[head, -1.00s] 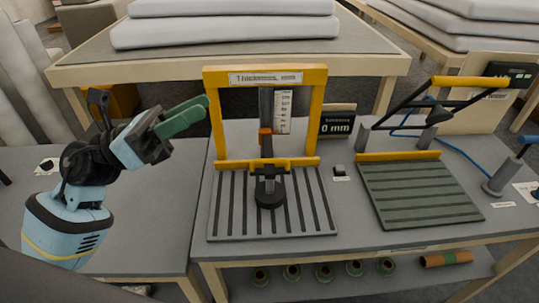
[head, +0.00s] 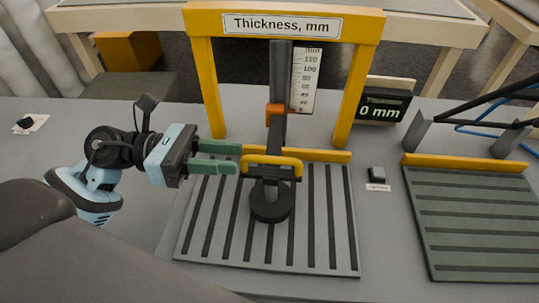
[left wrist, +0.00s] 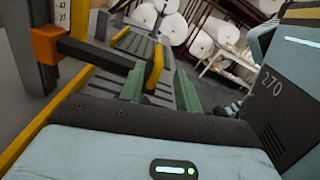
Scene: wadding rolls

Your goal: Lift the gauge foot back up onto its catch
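The gauge foot (head: 270,203), a black disc, rests low on the ribbed grey plate (head: 318,258) under the yellow gauge frame (head: 205,85). Above the foot is a yellow handle (head: 272,160), which also shows in the left wrist view (left wrist: 154,66). An orange block (head: 275,108) sits on the dark post beside the scale; I cannot tell whether it is the catch. My left gripper (head: 240,157) is open, its green fingers apart at the handle's left end. In the left wrist view the handle is ahead of the gap between the fingers. My right gripper is out of view.
The display (head: 382,107) behind reads 0 mm. Further right is a green ribbed plate (head: 470,222) with a yellow back bar. The grey table at left is mostly clear.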

